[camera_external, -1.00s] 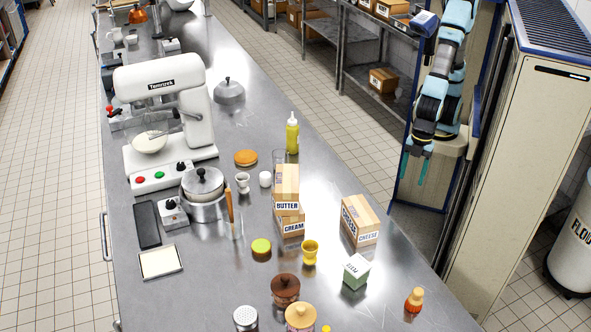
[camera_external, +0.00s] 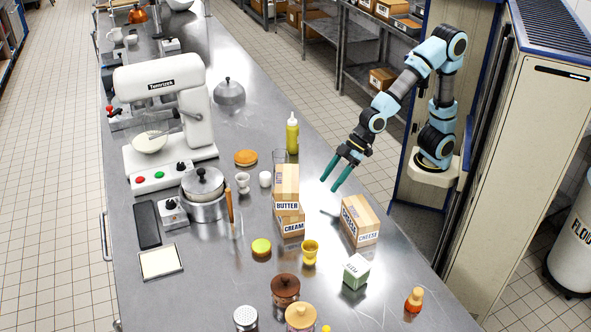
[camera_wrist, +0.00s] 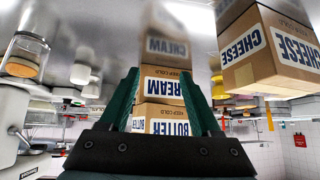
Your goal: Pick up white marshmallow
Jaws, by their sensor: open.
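The white marshmallow (camera_external: 265,179) is a small white cylinder standing on the steel counter, between the white egg cup (camera_external: 242,182) and the stacked butter and cream boxes. My gripper (camera_external: 332,184) has green fingers, spread apart with nothing between them. It is in the air to the right of the marshmallow, beyond the box stack, pointing down and left. In the wrist view, the gripper (camera_wrist: 159,76) faces the boxes, which appear upside down. Small white items show at left there; I cannot tell surely which is the marshmallow.
The butter box (camera_external: 286,182) sits on the cream box (camera_external: 290,226), close right of the marshmallow. A clear glass (camera_external: 279,160) and yellow bottle (camera_external: 292,135) stand behind. The cheese box (camera_external: 360,222) is below right of my gripper. A bun (camera_external: 245,158) lies behind left.

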